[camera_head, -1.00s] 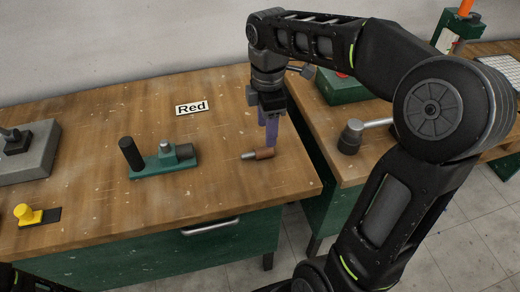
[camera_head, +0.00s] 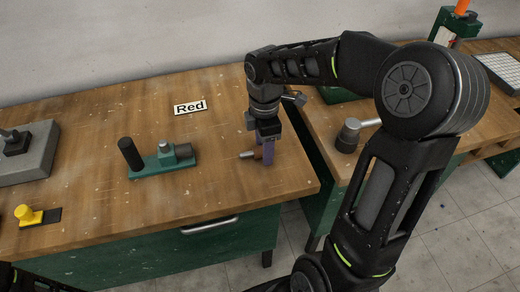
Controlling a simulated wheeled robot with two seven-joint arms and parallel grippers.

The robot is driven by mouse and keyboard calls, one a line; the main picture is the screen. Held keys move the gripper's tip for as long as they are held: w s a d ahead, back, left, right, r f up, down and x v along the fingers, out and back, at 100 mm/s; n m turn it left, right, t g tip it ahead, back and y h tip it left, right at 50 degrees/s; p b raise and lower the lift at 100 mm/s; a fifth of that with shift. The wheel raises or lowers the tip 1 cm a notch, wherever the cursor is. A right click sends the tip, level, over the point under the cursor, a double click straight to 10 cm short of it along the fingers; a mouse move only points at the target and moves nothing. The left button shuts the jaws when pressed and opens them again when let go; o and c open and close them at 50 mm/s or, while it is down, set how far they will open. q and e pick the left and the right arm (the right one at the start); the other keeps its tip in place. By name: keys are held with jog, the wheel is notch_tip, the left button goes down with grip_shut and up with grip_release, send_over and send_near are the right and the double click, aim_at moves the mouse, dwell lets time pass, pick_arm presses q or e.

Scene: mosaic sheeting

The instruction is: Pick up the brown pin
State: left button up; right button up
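The brown pin (camera_head: 257,154), with a grey metal tip pointing left, lies on the wooden workbench near its right end. My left gripper is not in view; only a dark part of my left arm shows at the bottom left corner.
A green fixture (camera_head: 163,158) with a black handle stands left of the pin. A second bench stands at right, past a gap.

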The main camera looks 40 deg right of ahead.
jog(key=shift+f, duration=0.1)
jog(key=shift+c, duration=0.3)
grip_shut()
dwell(0.6)
